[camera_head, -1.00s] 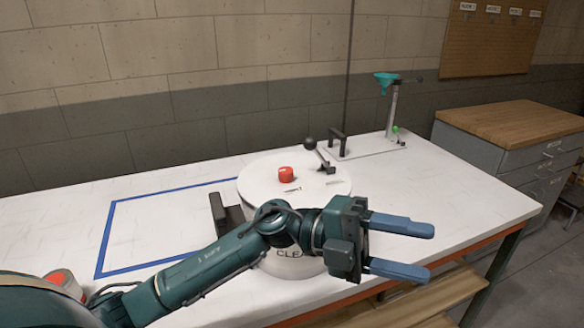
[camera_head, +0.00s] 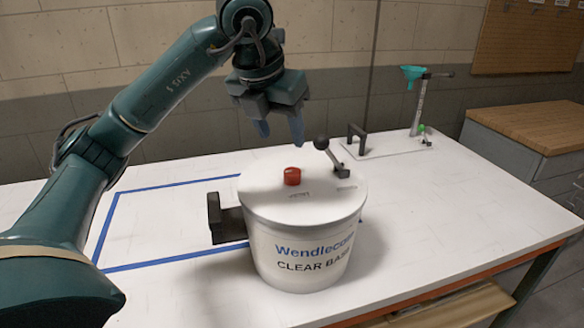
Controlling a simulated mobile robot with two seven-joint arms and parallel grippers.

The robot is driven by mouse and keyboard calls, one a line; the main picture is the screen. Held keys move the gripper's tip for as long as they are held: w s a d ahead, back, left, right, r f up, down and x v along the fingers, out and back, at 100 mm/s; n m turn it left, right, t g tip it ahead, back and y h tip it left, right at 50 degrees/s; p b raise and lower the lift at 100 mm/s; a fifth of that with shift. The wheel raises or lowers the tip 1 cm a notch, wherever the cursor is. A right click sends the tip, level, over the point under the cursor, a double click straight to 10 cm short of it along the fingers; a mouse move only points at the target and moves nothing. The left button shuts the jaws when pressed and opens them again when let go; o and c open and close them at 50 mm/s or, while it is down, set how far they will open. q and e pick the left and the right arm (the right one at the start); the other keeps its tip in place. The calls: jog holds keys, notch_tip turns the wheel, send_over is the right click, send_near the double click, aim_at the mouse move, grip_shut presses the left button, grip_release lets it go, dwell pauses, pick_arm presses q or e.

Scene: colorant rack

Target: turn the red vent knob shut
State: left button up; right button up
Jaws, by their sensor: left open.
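The red vent knob (camera_head: 292,176) sits on the white lid (camera_head: 270,184) of a large white pail (camera_head: 305,255) labelled "Wendlecoat CLEAR BASE". The pail stands upright on the white table. My left gripper (camera_head: 280,130) is open and empty, its blue fingers pointing down. In the picture it is just above the knob and slightly to its left, apart from it. My right gripper is not in view.
A black-knobbed lever (camera_head: 330,155) rises from the lid's right side. A dark handle block (camera_head: 226,219) juts from the pail's left. A stand with a teal funnel (camera_head: 413,74) and a black handle (camera_head: 357,138) are at the back right. Blue tape (camera_head: 103,230) marks the table at left.

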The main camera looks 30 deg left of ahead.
aim_at(292, 171)
pick_arm(q)
jog(key=x, duration=1)
jog(key=shift+f+p, duration=0.1)
jog(key=shift+p, duration=0.3)
jog(key=c, duration=1)
